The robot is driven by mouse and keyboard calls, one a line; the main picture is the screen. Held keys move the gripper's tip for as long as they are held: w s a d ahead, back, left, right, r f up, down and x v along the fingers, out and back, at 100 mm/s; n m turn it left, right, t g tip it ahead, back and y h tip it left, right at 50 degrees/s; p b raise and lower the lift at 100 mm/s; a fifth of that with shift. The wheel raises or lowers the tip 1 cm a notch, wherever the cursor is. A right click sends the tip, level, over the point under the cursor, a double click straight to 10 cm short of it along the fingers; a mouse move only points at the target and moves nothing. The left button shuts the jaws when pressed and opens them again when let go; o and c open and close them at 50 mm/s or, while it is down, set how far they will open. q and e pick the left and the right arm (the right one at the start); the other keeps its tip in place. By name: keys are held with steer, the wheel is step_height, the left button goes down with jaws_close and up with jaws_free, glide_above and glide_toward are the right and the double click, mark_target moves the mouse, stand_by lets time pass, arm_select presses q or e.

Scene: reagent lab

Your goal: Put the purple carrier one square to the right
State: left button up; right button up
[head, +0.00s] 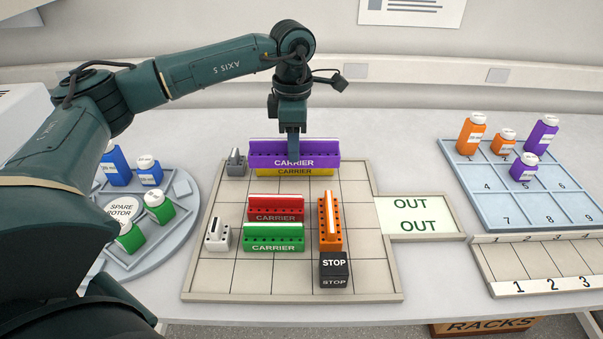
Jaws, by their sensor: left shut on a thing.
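The purple carrier (264,160) is a long block with a row of holes and a raised handle, at the back of the gridded board (218,278). My left gripper (293,157) comes down from above and is shut on it near its middle. The purple carrier looks raised, though its height above the board is hard to judge. Below it in the picture shows the lower front of a yellow carrier (292,172); the rest of that is hidden behind the purple one. My right gripper is not in view.
A grey piece (236,163) stands just left of the purple carrier. Red (276,212), green (273,241) and orange (330,232) carriers, a white piece (217,237) and a black STOP block (334,270) stand nearer. Squares right of the purple carrier look clear.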

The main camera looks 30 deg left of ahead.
arm_select(q)
step_height(320, 180, down, 8)
steer(key=shift+s+p, duration=0.15)
steer(key=shift+p, duration=0.35)
steer(key=shift+f, duration=0.1)
steer(key=o, duration=1.1)
step_height(320, 180, up, 12)
steer(key=shift+r+b, duration=0.15)
steer(key=shift+b, duration=0.8)
